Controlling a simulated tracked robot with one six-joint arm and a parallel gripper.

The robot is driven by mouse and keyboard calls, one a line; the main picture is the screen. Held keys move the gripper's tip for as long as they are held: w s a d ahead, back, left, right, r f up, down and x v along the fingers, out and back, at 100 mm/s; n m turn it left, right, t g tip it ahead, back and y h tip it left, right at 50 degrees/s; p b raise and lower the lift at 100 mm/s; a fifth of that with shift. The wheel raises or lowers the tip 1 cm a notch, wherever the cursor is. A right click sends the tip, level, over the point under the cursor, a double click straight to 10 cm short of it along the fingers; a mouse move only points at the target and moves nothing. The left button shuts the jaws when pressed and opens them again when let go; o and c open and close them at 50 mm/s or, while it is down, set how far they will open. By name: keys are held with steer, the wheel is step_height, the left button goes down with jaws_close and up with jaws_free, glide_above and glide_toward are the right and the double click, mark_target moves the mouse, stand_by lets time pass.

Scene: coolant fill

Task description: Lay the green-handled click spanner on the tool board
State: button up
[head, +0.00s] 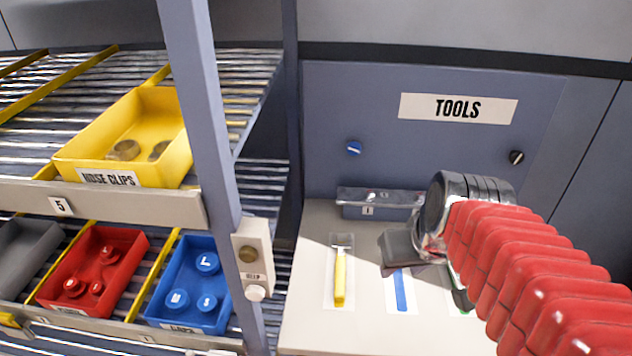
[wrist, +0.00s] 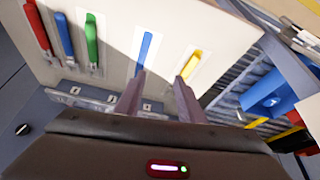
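The tool board is a pale bench surface (head: 315,315) below a "TOOLS" sign. A green-handled tool (wrist: 91,42) lies on a white patch on it in the wrist view; its metal end is small and blurred. In the head view only a sliver of green (head: 461,299) shows beside my red arm. My gripper (wrist: 159,77) is open with nothing between its fingers, above the board near a blue-handled tool (wrist: 145,48). In the head view my gripper (head: 400,250) hides the upper end of that blue-handled tool (head: 401,290).
A yellow-handled tool (head: 340,277) lies at the board's left. Red (wrist: 37,28) and another blue handle (wrist: 64,35) lie beyond the green one. A grey tray (head: 370,210) stands behind. A rack post (head: 205,120) and bins, including a blue bin (head: 190,300), stand left.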

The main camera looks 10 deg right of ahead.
steer(key=s+a+n, duration=0.1)
steer(key=s+a, duration=0.3)
steer(key=a, duration=0.4)
steer(key=shift+s+r+t+y, duration=0.15)
steer(key=shift+s+t+y, duration=0.1)
steer(key=shift+t+y, duration=0.05)
